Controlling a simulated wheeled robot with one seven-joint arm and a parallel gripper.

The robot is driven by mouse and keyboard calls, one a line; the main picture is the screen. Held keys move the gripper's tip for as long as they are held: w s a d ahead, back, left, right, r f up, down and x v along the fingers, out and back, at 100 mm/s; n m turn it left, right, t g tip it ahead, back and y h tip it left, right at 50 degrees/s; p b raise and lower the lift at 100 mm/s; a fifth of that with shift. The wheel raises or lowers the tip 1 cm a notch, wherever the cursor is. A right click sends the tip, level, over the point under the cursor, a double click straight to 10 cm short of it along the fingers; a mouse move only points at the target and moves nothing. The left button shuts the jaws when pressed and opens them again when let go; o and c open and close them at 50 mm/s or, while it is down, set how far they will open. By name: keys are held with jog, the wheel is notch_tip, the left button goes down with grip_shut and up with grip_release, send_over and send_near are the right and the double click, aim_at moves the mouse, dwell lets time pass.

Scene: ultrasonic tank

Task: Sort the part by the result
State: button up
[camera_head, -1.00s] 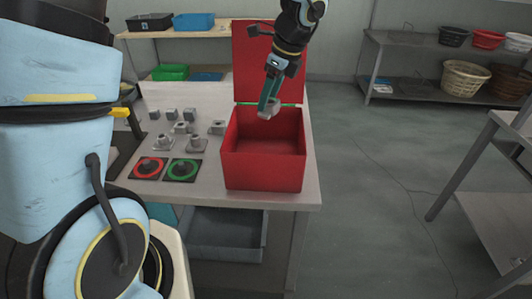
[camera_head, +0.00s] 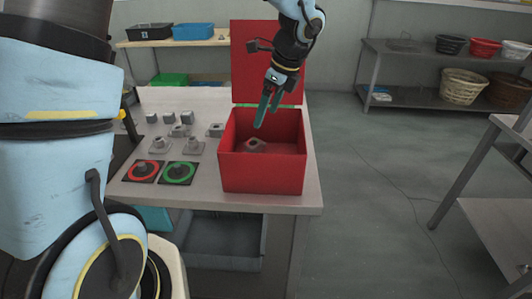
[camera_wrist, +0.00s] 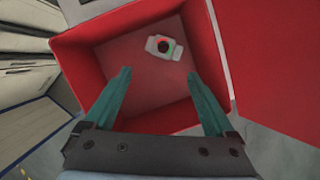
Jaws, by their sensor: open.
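A grey metal part (camera_head: 256,145) lies on the floor of the open red box (camera_head: 262,181), towards its back left. My gripper (camera_head: 266,115) is above the box, pointing down, open and empty. In the wrist view its two teal fingers (camera_wrist: 157,75) are well apart. A red ring button (camera_head: 143,170) and a green ring button (camera_head: 179,172) sit on black plates left of the box.
Several grey metal parts (camera_head: 187,118) stand on the table (camera_head: 210,185) behind the buttons. The red lid (camera_head: 262,60) stands upright behind the box. Shelves with baskets (camera_head: 463,87) are at the back right. The floor between is clear.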

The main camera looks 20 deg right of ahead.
jog(key=b+v, duration=0.2)
jog(key=v, duration=0.8)
jog(key=shift+r, duration=0.4)
jog(key=a+f+n+h, duration=0.1)
jog(key=a+f+n, duration=0.3)
jog(key=a+n, duration=0.5)
jog(key=s+a+f+n+g, duration=0.1)
jog(key=a+f+n, duration=0.4)
jog(key=a+n, duration=0.4)
jog(key=a+f+n+h, duration=0.1)
jog(key=a+f+n, duration=0.3)
jog(key=a+n, duration=0.5)
jog(key=a, duration=0.5)
jog(key=shift+s+f+h, duration=0.25)
jog(key=shift+f+h, duration=0.05)
jog(key=shift+f, duration=0.05)
jog(key=shift+a, duration=0.1)
